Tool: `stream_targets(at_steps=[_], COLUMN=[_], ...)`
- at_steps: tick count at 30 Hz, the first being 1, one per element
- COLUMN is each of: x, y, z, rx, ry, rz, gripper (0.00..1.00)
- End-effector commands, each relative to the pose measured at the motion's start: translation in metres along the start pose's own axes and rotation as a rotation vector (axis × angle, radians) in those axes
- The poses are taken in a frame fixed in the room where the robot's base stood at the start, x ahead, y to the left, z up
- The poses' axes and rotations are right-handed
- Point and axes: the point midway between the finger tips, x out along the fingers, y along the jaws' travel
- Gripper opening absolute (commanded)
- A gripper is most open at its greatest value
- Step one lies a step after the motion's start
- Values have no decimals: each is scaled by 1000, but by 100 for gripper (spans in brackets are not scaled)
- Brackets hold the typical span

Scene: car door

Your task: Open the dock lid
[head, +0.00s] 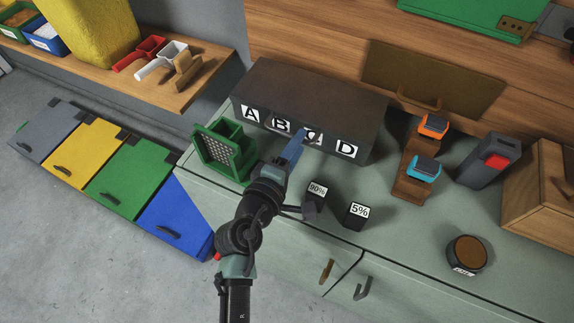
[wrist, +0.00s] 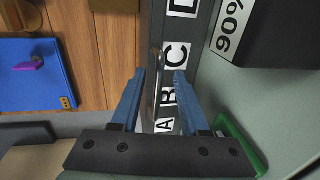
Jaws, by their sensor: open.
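The dock is a dark box (head: 310,92) with white labels A, B, C and D along its front, at the back of the grey-green counter. Its lid looks shut. My gripper (head: 299,142) reaches in front of it and partly covers label C. In the wrist view my gripper (wrist: 154,78) has its two blue fingers apart, pointing at the labelled dock front (wrist: 192,38). A thin bar-like handle (wrist: 155,80) shows between the fingers. I cannot tell whether either finger touches it.
A green holder (head: 222,150) stands left of the dock. Black blocks marked 90% (head: 316,192) and 5% (head: 357,214) stand close right of my arm. A wooden stand (head: 411,185) with orange and blue devices is further right. A round brown-topped container (head: 467,253) sits front right.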

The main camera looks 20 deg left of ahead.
Motion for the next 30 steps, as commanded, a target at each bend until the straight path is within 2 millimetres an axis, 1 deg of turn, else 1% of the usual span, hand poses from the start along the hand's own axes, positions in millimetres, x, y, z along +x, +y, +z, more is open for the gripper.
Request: stream_targets(at_steps=[1, 3, 6, 10, 15, 30], x=[-11, -22, -34, -44, -48, -48], y=[0, 0, 0, 0, 1, 1], z=[0, 0, 0, 0, 1, 0], rx=[3, 2, 0, 0, 0, 0], ry=[1, 0, 0, -1, -2, -1], rz=[-3, -3, -3, -2, -1, -1], gripper=[45, 45, 45, 45, 45, 45])
